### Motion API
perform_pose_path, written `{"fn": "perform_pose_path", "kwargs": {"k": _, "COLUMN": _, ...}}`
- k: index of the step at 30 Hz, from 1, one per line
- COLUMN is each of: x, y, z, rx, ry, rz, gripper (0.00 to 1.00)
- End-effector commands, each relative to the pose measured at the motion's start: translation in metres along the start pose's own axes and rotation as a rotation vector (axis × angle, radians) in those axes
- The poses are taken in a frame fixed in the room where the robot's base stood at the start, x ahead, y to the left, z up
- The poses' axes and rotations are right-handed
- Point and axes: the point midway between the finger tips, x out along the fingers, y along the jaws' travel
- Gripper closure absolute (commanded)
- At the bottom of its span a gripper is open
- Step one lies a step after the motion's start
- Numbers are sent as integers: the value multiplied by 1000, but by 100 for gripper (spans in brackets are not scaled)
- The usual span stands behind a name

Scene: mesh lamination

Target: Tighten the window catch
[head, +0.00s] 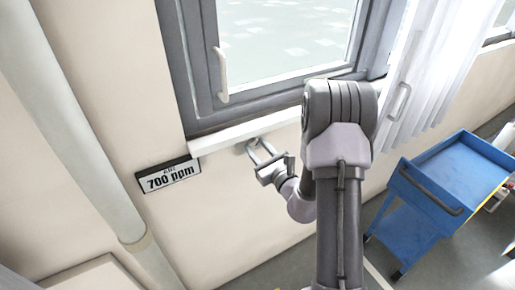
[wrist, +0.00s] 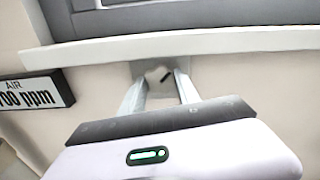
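A small pale round fitting with a dark slot (wrist: 158,75) sits on a grey plate on the wall just under the window sill; it seems to be the catch. My gripper (head: 254,146) points at this plate in the head view, where its fingers hide most of the fitting. In the wrist view my gripper (wrist: 160,84) has its two fingers apart, one on each side of the fitting, with the tips close to the plate. A small gap shows beside the fitting, so I see no grip on it. The window's long pale handle (head: 222,75) is upright on the frame above.
The white sill (head: 225,137) runs just above my gripper. An air sign reading 700 ppm (head: 168,175) hangs to the left, also in the wrist view (wrist: 35,92). A pale pipe (head: 85,120) is further left. A blue cart (head: 450,190) and white curtain (head: 440,70) are right.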

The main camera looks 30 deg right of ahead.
Motion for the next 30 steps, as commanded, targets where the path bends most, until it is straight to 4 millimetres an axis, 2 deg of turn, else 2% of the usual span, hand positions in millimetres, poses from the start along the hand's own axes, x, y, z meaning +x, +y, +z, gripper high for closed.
{"fn": "perform_pose_path", "kwargs": {"k": 11, "x": 0, "y": 0, "z": 1, "rx": 63, "ry": -1, "rz": -1, "gripper": 100}}
{"fn": "perform_pose_path", "kwargs": {"k": 30, "x": 0, "y": -1, "z": 2, "rx": 563, "ry": 0, "rz": 0, "gripper": 100}}
